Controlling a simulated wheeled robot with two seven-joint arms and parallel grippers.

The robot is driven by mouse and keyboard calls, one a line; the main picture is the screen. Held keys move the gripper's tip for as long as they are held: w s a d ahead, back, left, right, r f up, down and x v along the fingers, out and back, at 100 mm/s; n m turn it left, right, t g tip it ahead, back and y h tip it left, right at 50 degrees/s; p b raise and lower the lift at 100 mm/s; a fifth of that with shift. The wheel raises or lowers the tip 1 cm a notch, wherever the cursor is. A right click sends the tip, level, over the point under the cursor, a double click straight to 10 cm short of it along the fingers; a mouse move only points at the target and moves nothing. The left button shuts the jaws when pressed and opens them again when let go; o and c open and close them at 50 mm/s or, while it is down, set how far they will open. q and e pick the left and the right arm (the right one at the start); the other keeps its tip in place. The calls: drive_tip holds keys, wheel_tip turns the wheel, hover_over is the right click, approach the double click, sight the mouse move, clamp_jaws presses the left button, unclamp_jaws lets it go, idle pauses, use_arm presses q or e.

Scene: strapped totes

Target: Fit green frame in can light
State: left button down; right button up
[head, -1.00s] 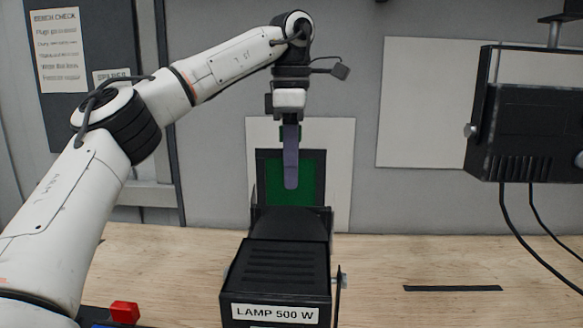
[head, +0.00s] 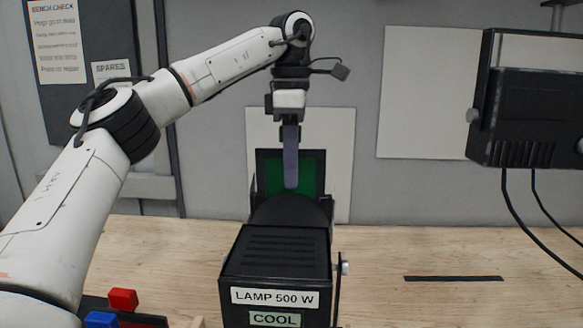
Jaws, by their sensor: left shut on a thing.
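The can light (head: 275,265), a black ribbed lamp labelled "LAMP 500 W" and "COOL", stands on the bench at the centre bottom. The green frame (head: 307,170), a green sheet in a dark border, is upright at the far end of the lamp. Its lower edge is hidden behind the rounded lamp body. My left gripper (head: 291,165) points down with a purple finger over the frame's middle and is shut on it. Whether the frame sits in the lamp's holder cannot be seen. My right gripper is not in view.
A second black lamp (head: 530,120) hangs at the right with cables below. Red (head: 123,299) and blue (head: 101,319) blocks show at the lower left. A dark strip (head: 453,279) lies on the bench (head: 430,245), which is clear around it. A white panel (head: 341,150) stands behind the frame.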

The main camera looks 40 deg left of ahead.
use_arm(q)
drive_tip(key=shift+f+b, duration=0.35)
drive_tip(key=shift+f, duration=0.25)
drive_tip(key=shift+r, duration=0.2)
drive_tip(key=shift+r+p, duration=1.45)
drive_tip(key=shift+p, duration=0.25)
drive_tip(key=shift+r, duration=0.3)
drive_tip(key=shift+r+p, duration=0.3)
drive_tip(key=shift+r, duration=0.75)
drive_tip(key=shift+f+b, duration=1.9)
drive_tip(key=shift+f, duration=1.1)
drive_tip(key=shift+r, duration=0.25)
drive_tip(key=shift+r+p, duration=1.8)
drive_tip(key=shift+r, duration=0.45)
